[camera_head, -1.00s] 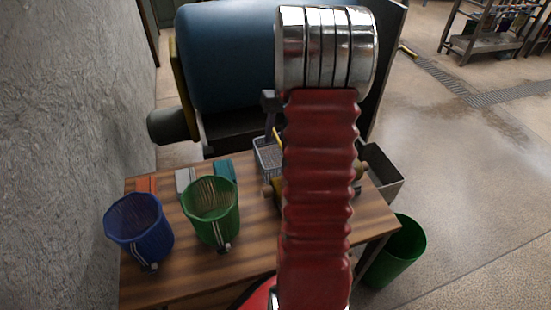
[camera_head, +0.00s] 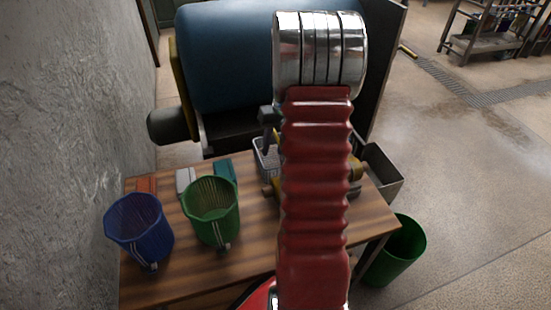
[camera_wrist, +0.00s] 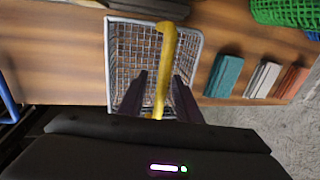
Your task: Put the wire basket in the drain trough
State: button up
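The wire basket (camera_wrist: 122,40) is a pale grey mesh basket on the wooden table. A yellow bar (camera_wrist: 163,62) runs across it in the wrist view. In the head view my arm hides most of the basket (camera_head: 262,158). My gripper (camera_wrist: 160,76) is over the basket, its two dark fingers apart on either side of the yellow bar. I see gaps between the bar and both fingers. A grey open metal box, which looks like the drain trough (camera_head: 386,182), is at the table's right end, partly behind my arm.
A blue basket (camera_head: 138,228) and a green basket (camera_head: 211,212) stand on the table's left part. Orange, grey and teal blocks lie behind them. A large blue drum (camera_head: 228,55) is behind the table. A green bin (camera_head: 397,252) stands on the floor at right.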

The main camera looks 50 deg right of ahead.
jog(key=shift+c, duration=0.5)
grip_shut()
